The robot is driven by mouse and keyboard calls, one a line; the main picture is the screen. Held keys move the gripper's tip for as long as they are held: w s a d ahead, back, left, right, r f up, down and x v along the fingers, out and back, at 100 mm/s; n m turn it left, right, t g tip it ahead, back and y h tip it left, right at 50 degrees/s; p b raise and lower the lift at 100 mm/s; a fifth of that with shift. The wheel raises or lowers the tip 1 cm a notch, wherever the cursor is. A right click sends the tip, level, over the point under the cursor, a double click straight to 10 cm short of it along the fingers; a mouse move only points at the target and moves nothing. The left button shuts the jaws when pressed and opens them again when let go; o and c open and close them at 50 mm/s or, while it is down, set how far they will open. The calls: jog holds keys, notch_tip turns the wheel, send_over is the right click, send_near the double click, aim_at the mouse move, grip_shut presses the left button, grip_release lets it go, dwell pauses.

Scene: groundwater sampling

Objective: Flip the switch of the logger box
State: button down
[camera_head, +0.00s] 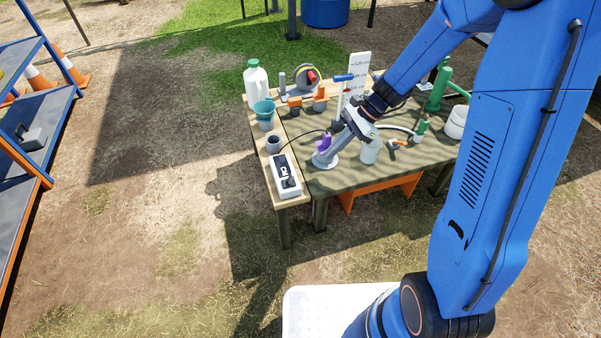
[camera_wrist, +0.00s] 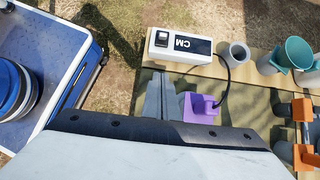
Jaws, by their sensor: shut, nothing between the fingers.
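The logger box (camera_head: 284,188) is a white box with a dark label, lying on the pale wooden strip at the table's near left corner. In the wrist view the logger box (camera_wrist: 203,57) is at the top centre. Its switch (camera_wrist: 162,39) is a small black rocker on the box's left end in that view. My gripper (camera_wrist: 160,78) is shut and empty, its grey fingers pointing at the box's long side, apparently a little short of it. In the head view my gripper (camera_head: 324,160) is right of the box, partly hidden by my wrist.
A purple block (camera_wrist: 200,108) is close beside my fingers, with a black cable (camera_wrist: 228,76) running near it. A grey cup (camera_head: 274,144) and a teal funnel (camera_head: 264,108) stand behind the box. Bottles, valves and a green pump (camera_head: 439,88) crowd the table.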

aim_at(291, 178)
jog(key=shift+a+f, duration=0.1)
jog(key=shift+f, duration=0.05)
jog(key=x, duration=0.9)
jog(key=shift+s+a+f, duration=0.1)
jog(key=shift+f, duration=0.1)
jog(key=shift+s+a+r, duration=0.15)
jog(key=shift+a, duration=0.35)
jog(key=shift+s+a+r, duration=0.1)
jog(key=shift+a+r, duration=0.05)
jog(key=shift+a, duration=0.35)
jog(key=shift+s+a+r, duration=0.15)
jog(key=shift+a+r, duration=0.05)
jog(key=shift+a, duration=0.25)
jog(key=shift+s+a+r, duration=0.1)
jog(key=shift+a+r, duration=0.1)
jog(key=shift+a, duration=0.2)
